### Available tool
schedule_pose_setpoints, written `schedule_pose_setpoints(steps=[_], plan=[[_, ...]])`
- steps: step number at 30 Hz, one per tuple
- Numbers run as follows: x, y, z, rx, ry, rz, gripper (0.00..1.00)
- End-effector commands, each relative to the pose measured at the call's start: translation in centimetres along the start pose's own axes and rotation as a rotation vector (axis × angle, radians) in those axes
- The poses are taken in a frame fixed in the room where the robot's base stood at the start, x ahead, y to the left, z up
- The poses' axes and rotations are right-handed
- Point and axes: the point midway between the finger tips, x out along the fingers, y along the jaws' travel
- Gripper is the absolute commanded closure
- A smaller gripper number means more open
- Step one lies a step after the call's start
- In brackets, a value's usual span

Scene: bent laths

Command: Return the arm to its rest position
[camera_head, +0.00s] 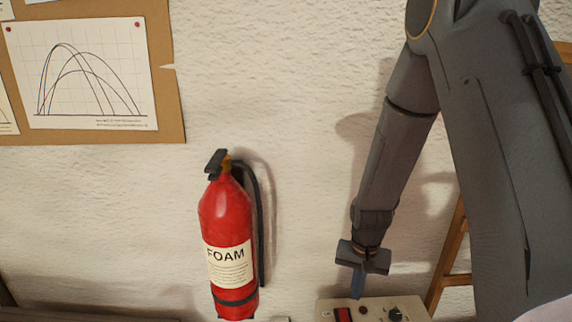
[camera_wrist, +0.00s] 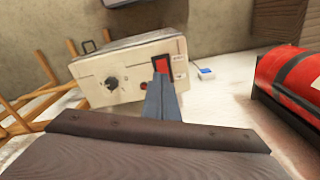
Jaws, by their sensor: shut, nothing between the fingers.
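My gripper (camera_head: 357,284) hangs at the lower end of my grey arm in the head view, just above a cream control box (camera_head: 326,305). Its blue-grey fingers are shut together with nothing between them. In the wrist view my gripper (camera_wrist: 161,100) points at the front of the same box (camera_wrist: 95,92), its tips near the red switch (camera_wrist: 161,65). I cannot tell whether the tips touch the switch. The box also carries a black knob (camera_wrist: 112,83).
A red foam extinguisher (camera_head: 228,230) hangs on the white wall left of my arm. A pinboard (camera_head: 165,110) with a curve chart is at the upper left. Wooden framing (camera_head: 452,250) stands behind my arm. The wall between extinguisher and arm is clear.

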Motion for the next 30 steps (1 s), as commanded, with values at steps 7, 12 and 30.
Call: schedule_pose_setpoints(steps=[7,12,30], plan=[[-8.1,1.7,4.6,-0.154,0.031,-0.009,1.00],[-11.9,3.1,8.4,-0.257,0.046,-0.011,1.00],[-14.8,4.7,12.7,-0.364,0.060,-0.011,1.00]])
